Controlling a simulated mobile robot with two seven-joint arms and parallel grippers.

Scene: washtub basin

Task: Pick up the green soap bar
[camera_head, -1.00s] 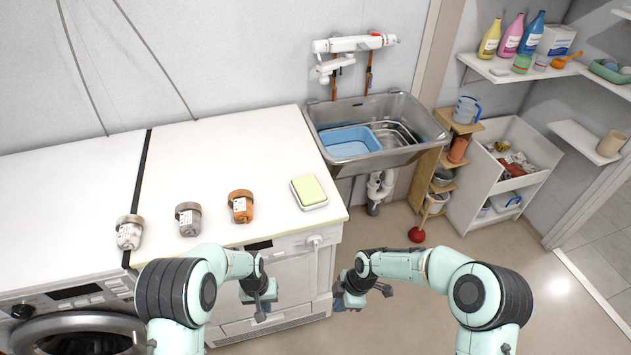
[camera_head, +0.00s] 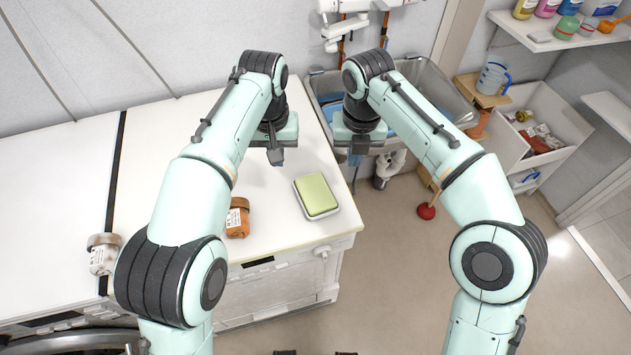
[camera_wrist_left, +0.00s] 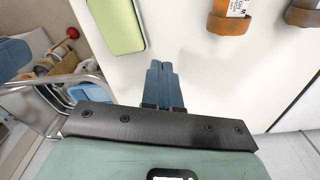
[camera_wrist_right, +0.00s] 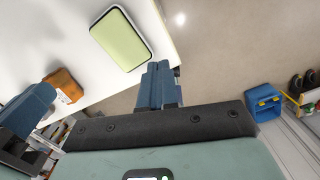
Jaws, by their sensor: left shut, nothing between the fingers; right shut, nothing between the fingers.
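The green soap bar (camera_head: 316,194) lies in a white dish (camera_head: 334,211) near the right end of the white counter. It also shows at the top of the left wrist view (camera_wrist_left: 118,25) and of the right wrist view (camera_wrist_right: 119,38). My left gripper (camera_head: 276,160) is shut and empty above the counter, behind and left of the soap. My right gripper (camera_head: 355,160) is shut and empty, behind and right of the soap, near the counter's right edge. Neither gripper touches the soap. The left wrist view shows the shut fingers (camera_wrist_left: 162,85); so does the right wrist view (camera_wrist_right: 157,84).
An orange jar (camera_head: 238,218) stands left of the soap, and a whitish jar (camera_head: 103,253) farther left. The metal sink (camera_head: 437,87) with a blue basin is behind my right arm. The counter around the soap is clear.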

